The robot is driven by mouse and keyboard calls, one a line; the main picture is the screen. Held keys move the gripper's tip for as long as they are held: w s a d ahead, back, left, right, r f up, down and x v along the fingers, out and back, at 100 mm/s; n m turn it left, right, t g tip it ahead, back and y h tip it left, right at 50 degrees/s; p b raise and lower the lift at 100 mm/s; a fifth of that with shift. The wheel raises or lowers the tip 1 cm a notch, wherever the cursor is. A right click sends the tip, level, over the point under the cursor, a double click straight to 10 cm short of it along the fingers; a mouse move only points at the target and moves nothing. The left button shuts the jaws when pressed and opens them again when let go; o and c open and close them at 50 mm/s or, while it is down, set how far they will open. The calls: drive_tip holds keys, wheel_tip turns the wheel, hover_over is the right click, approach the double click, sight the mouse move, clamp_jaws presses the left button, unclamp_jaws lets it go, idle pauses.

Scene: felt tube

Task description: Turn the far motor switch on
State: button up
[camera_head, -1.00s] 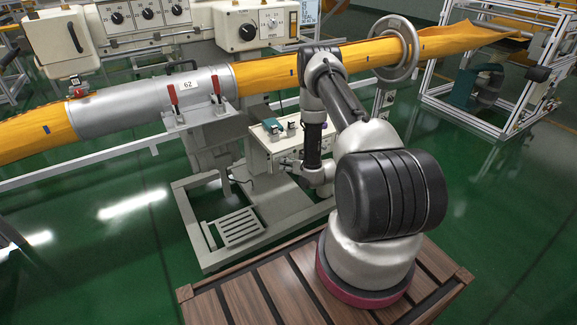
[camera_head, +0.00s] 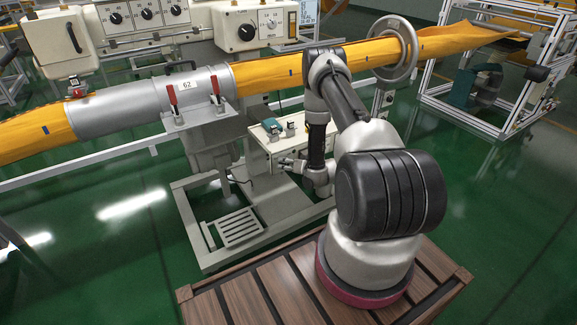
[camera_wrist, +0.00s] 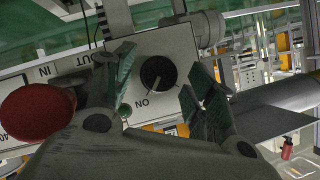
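A black rotary knob (camera_wrist: 158,73) sits on a pale switch plate (camera_wrist: 180,45) marked ON, centred in the wrist view. I cannot tell which motor it serves. My gripper (camera_wrist: 160,66) is open, with its green-padded fingers to either side of the knob in the picture. Contact is not visible, and the gap to the plate is hard to judge. In the head view my gripper (camera_head: 284,163) is at the front of the low white control box (camera_head: 262,157), under the orange felt tube. The knob cannot be made out there.
A large red button (camera_wrist: 35,112) is close at the left of the wrist view. The orange felt tube (camera_head: 270,76) and its silver sleeve (camera_head: 120,105) run above the box. A teal object (camera_head: 272,126) lies on the box top. Green floor (camera_head: 110,240) is clear at left.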

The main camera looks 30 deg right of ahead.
wheel_tip(320, 180, up, 10)
idle(0.7)
